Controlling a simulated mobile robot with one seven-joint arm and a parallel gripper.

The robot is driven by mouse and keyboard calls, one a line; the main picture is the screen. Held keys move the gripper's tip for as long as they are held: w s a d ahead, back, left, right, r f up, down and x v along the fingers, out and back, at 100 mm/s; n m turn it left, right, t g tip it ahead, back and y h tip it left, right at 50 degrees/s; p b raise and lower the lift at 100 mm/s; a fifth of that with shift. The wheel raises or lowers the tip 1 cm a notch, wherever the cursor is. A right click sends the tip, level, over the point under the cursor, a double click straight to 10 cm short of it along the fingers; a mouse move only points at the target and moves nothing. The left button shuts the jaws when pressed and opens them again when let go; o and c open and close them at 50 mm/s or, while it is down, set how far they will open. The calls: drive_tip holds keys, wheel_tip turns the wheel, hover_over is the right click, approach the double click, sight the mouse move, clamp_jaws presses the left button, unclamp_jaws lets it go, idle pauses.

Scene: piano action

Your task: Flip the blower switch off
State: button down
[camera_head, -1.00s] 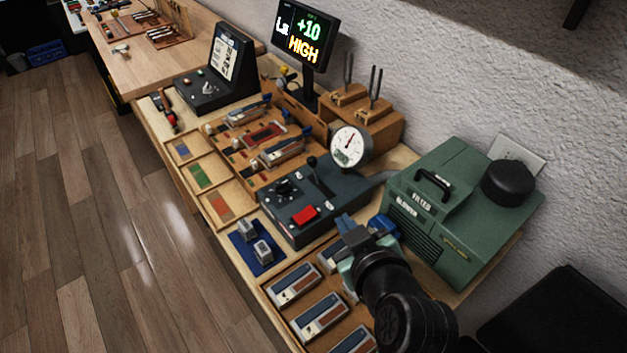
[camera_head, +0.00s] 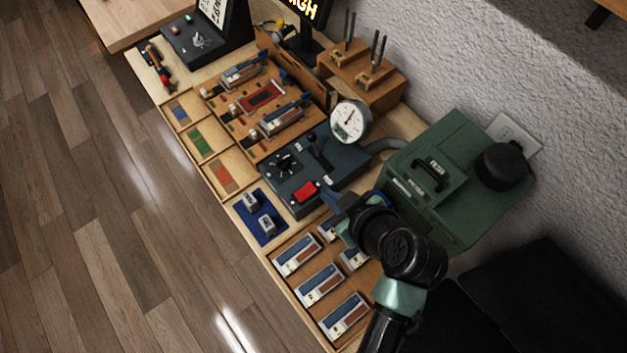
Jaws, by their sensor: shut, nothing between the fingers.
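The red rocker switch (camera_head: 306,192) sits on the front of the dark grey control box (camera_head: 340,185), which also carries a knob and a lever. The green blower (camera_head: 440,215) stands to the right, joined to the box by a grey hose. My gripper (camera_head: 331,199) is shut and empty. It is just to the right of the red switch, near the box's front right corner. I cannot tell whether it touches the box. My arm hides part of the blower's front.
A round dial gauge (camera_head: 350,121) stands behind the control box. A blue mat (camera_head: 258,217) with two small metal blocks lies to the left. A wooden tray (camera_head: 274,268) of several reed-like pieces lies below my gripper. Tuning forks (camera_head: 376,50) stand at the back.

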drive_tip(key=w, duration=0.1)
drive_tip(key=p, duration=0.2)
hover_over(308, 187)
drive_tip(key=s, duration=0.2)
drive_tip(key=f, duration=0.7)
drive_tip(key=shift+d+f, duration=0.15)
drive_tip(key=shift+d, duration=0.2)
wheel_tip(308, 187, down, 2)
drive_tip(key=shift+s+d+f, duration=0.1)
drive_tip(key=shift+d, duration=0.05)
drive_tip(key=shift+d+f, duration=0.1)
drive_tip(key=shift+f, duration=0.7)
drive_tip(key=shift+f+b, duration=0.3)
drive_tip(key=shift+f, duration=0.05)
drive_tip(key=shift+d+r, duration=0.1)
